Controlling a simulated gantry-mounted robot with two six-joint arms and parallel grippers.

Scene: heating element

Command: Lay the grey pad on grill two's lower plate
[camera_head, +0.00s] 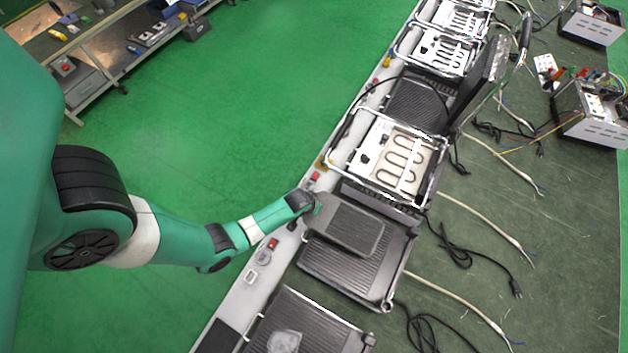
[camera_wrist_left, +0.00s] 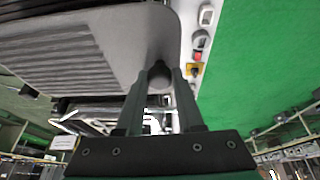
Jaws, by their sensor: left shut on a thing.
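The grey pad (camera_head: 345,228) is a flat rectangle with a darker inset panel. In the head view it is over the upper part of a ridged dark lower plate (camera_head: 350,266) of a grill on the bench. My left gripper (camera_head: 314,204) is at the pad's upper left corner and is shut on it. In the left wrist view the fingers (camera_wrist_left: 160,75) close around a dark rounded piece at the edge of the pad, whose ridged face (camera_wrist_left: 60,52) shows. I cannot tell whether the pad touches the plate. My right gripper is not in view.
Another ridged grill plate (camera_head: 305,325) lies nearer. An open grill part with a heating coil (camera_head: 395,158) stands behind, and more grills follow farther up. Cables (camera_head: 470,250) lie on the green bench to the right. A light rail with buttons (camera_head: 262,257) runs along the left edge.

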